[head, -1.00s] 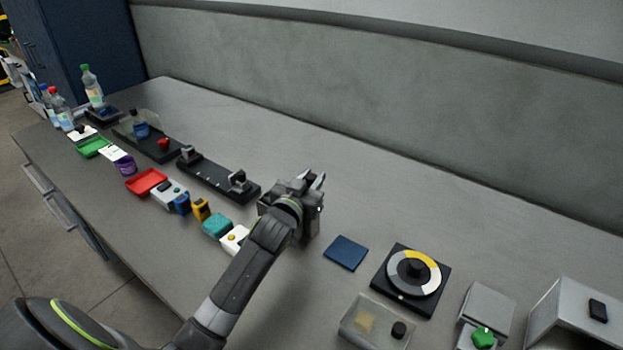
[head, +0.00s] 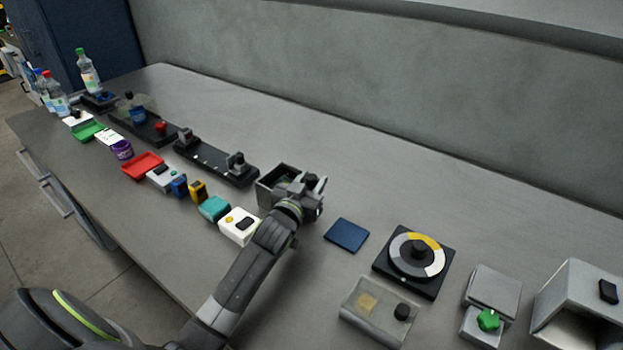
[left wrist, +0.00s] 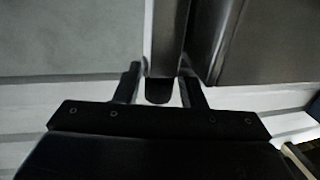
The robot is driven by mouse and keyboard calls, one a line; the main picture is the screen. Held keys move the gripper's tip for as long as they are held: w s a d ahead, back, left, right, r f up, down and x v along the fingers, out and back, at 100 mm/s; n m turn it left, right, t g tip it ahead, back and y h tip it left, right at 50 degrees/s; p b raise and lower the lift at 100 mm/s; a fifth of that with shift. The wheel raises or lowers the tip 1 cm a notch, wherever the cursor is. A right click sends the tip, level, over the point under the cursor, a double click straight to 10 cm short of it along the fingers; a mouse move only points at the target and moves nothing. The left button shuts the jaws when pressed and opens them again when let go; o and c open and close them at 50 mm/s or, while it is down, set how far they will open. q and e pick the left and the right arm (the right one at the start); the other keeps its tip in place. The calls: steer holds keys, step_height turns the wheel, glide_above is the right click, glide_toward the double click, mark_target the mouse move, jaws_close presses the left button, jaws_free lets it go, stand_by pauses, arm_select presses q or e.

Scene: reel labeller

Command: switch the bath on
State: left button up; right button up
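A dark, open-topped box (head: 266,186), which looks like the bath, stands mid-bench, partly hidden by my left gripper. A small white box (head: 233,221) with a black part on top (head: 244,224) sits in front of it; I cannot tell whether that is its switch. My left gripper (head: 314,183) is over the right side of the dark box. In the left wrist view its fingers (left wrist: 160,78) are apart, one on each side of a grey bar; I cannot tell whether they touch it. My right gripper is out of view.
A blue pad (head: 347,235), a round dial plate (head: 433,279) and a clear case (head: 357,315) lie to the right. A teal block (head: 213,208), a red tray (head: 142,165) and a black rail (head: 211,167) are to the left. The bench behind is clear.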

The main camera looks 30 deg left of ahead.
arm_select(q)
steer(key=shift+o, duration=0.7)
steer(key=shift+r, duration=0.2)
steer(key=s+d+b, duration=0.1)
steer(key=s+b, duration=0.1)
steer(key=s, duration=1.5)
steer(key=shift+s, duration=0.2)
